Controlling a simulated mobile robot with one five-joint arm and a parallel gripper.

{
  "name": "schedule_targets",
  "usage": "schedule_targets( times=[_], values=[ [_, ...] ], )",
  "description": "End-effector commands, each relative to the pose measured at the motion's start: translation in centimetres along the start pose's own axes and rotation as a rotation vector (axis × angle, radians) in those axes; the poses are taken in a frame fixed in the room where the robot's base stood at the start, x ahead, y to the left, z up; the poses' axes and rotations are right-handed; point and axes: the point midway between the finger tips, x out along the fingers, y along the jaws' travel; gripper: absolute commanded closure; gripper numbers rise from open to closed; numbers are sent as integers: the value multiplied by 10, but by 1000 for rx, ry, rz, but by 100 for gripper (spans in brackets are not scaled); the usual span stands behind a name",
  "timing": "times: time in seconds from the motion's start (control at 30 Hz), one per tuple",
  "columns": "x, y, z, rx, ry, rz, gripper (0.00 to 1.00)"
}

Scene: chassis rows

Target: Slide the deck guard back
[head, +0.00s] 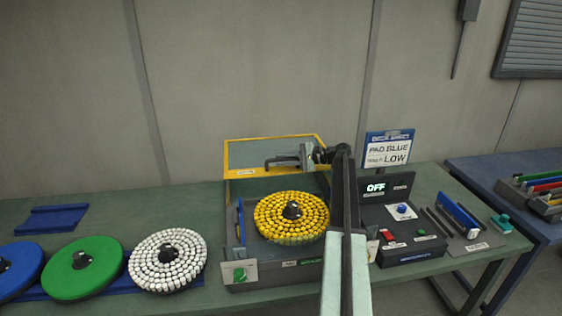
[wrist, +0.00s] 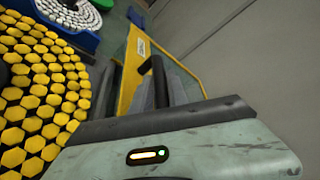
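The deck guard (head: 315,140) is a clear pane in a yellow frame at the back of the machine deck. Its yellow frame also shows in the wrist view (wrist: 128,75). It has a dark bar handle (wrist: 158,76). My gripper (head: 283,161) reaches in from the right over the guard. In the wrist view its grey fingers lie close on both sides of the handle, with no clear gap. The round pad of yellow pieces (head: 275,212) sits on the deck in front of the guard, uncovered from above.
A white pad (head: 168,260), a green pad (head: 82,268) and a blue pad (head: 18,268) lie to the left. A control box (head: 400,235) reading OFF stands right of the deck. A sign (head: 388,150) reads PAD BLUE, LOW. A wall rises behind the bench.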

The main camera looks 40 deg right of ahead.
Motion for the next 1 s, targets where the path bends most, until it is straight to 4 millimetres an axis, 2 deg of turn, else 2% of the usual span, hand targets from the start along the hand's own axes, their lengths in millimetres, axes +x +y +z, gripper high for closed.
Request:
schedule_targets(
  times=[0.33,0.47,0.57,0.8,0.9,1.0],
  values=[
    [1,0,1,0,-2,0,62],
    [-5,-1,1,0,-1,-1,62],
    [-18,-2,1,0,0,-1,62],
    [-65,-2,1,0,1,-1,62],
    [-76,-1,0,0,0,0,62],
    [-77,0,0,-1,-2,1,62]
  ],
)
